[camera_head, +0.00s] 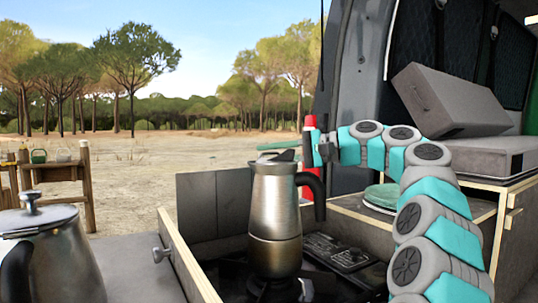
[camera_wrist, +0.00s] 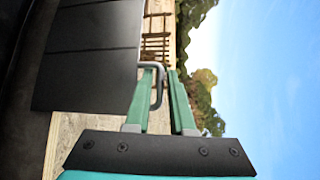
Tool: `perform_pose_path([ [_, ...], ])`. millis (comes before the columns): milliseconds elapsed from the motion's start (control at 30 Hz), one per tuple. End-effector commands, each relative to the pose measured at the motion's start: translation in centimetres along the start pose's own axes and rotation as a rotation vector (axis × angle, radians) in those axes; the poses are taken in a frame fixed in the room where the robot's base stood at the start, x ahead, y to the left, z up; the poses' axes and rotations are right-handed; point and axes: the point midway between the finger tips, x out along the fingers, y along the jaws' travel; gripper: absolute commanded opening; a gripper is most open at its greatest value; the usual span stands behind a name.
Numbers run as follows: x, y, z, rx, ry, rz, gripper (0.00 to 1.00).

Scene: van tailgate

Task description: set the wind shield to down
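The wind shield (camera_head: 212,208) is a set of dark grey panels standing upright behind and left of the stove (camera_head: 335,255). In the wrist view its panel (camera_wrist: 88,55) fills the upper left, with a bent grey handle (camera_wrist: 160,90) at its edge. My gripper (camera_head: 278,148) is at the height of the coffee pot's lid, apparently behind it, with its fingers pointing left. In the wrist view the green fingers (camera_wrist: 164,95) are apart, with part of the handle showing between them. Whether they touch it cannot be told. The pot hides part of the shield.
A metal moka pot (camera_head: 275,210) stands on the stove in front of the shield. A red bottle (camera_head: 309,124) is behind my gripper. Green plates (camera_head: 382,196) lie on the wooden counter at right. A kettle (camera_head: 50,250) is at front left. Open air lies above the shield.

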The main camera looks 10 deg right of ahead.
Motion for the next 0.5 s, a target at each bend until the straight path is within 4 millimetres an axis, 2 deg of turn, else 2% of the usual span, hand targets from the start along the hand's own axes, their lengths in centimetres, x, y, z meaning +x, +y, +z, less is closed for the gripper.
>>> perform_pose_path([
  [267,0.14,0.02,-0.03,0.000,0.000,0.000,0.22],
  [433,0.13,0.02,-0.04,0.000,0.000,0.000,0.03],
  [500,0.13,0.02,-0.04,0.000,0.000,0.000,0.00],
])
